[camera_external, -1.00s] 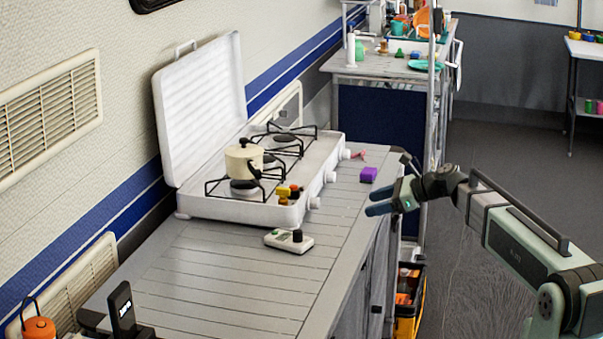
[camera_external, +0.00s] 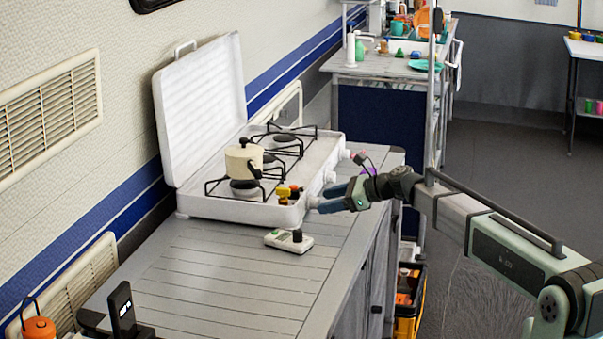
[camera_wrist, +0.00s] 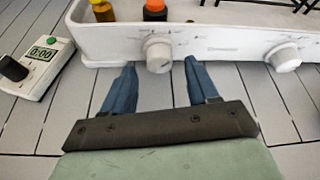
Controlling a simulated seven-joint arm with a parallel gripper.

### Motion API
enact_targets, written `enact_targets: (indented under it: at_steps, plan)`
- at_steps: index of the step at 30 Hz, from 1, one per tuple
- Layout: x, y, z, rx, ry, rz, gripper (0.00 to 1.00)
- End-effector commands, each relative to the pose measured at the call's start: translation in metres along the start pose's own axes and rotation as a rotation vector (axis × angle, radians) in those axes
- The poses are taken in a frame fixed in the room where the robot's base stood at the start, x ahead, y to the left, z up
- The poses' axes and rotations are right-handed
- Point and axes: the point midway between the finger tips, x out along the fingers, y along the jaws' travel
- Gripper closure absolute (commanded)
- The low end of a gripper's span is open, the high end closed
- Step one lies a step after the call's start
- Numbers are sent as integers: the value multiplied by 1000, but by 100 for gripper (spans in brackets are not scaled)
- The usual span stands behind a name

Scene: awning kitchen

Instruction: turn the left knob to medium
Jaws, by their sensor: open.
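The white camping stove (camera_external: 236,209) stands on the counter with its lid up and white knobs along its front. In the wrist view the left knob (camera_wrist: 157,53) is a round white dial on the stove's front face (camera_wrist: 225,47). My gripper (camera_wrist: 157,75) is open, with its two blue fingers pointing at the stove, one on each side of the left knob and a little short of or beside it. I cannot tell whether they touch it. In the external view my gripper (camera_external: 322,207) is low at the stove's front, and its fingers hide part of the knob.
A second knob (camera_wrist: 284,57) is to the right. A timer (camera_wrist: 37,67) lies on the counter to the left. A cream pot (camera_external: 243,160) stands on a burner. Yellow and orange-capped bottles (camera_external: 284,193) stand on the stove's near corner. The counter front (camera_external: 220,285) is clear.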

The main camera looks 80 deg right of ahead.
Motion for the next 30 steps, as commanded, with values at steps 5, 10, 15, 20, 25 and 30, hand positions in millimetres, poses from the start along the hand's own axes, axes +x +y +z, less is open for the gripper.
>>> enact_targets:
  at_steps: [5, 10, 15, 20, 25, 30]
  plan:
    - [18, -1, 0, 0, 0, 1, 41]
    - [24, 0, 0, 0, 0, 0, 41]
    - [24, 0, 0, 0, 0, -1, 41]
    - [24, 0, 0, 0, 0, 0, 47]
    - [24, 0, 0, 0, 0, 0, 63]
    - [24, 0, 0, 0, 0, 0, 79]
